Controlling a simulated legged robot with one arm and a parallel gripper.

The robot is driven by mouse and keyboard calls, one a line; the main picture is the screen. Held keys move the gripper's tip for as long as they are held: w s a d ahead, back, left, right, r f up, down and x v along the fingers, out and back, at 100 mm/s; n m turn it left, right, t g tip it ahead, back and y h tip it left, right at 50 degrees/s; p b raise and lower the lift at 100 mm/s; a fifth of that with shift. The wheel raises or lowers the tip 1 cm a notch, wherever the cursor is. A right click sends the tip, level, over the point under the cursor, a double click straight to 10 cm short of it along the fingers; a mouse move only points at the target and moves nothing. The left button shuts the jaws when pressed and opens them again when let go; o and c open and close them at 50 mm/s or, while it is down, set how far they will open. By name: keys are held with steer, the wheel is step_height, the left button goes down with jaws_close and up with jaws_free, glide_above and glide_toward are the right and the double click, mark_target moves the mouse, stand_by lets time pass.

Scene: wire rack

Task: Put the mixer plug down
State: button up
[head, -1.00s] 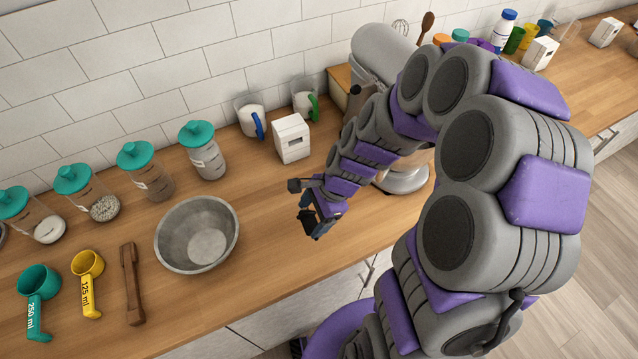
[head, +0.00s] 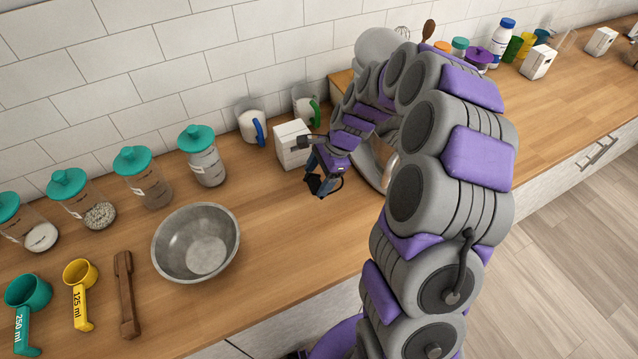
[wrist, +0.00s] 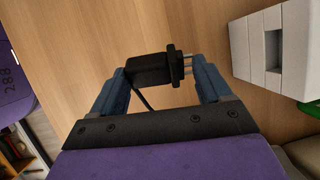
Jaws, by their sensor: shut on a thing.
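The mixer plug (wrist: 152,71) is black with metal prongs pointing right in the wrist view, and a dark cord runs down from it. My gripper (wrist: 160,85) is shut on it, with one blue finger at each side. In the head view my gripper (head: 318,185) is over the counter, right of the metal bowl and in front of the white box. The plug is small and dark there, between the fingers. The mixer (head: 378,48) is grey and mostly hidden behind my arm. I cannot tell whether the plug touches the counter.
The white socket box (head: 292,145) stands close behind my gripper. The metal bowl (head: 232,245) is to the left. Bare wooden counter (head: 275,215) lies between bowl and gripper.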

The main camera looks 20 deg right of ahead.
mark_target(321, 183)
steer(key=f, duration=0.1)
steer(key=f+b, duration=0.1)
steer(key=f, duration=0.1)
steer(key=shift+w+d+f, duration=0.15)
steer(key=shift+d+f, duration=0.2)
steer(key=shift+d, duration=0.3)
steer(key=shift+a+f, duration=0.3)
steer(key=shift+a, duration=0.15)
steer(key=o, duration=0.7)
steer(key=shift+f, duration=0.1)
steer(key=o, duration=0.4)
steer(key=shift+d, duration=0.3)
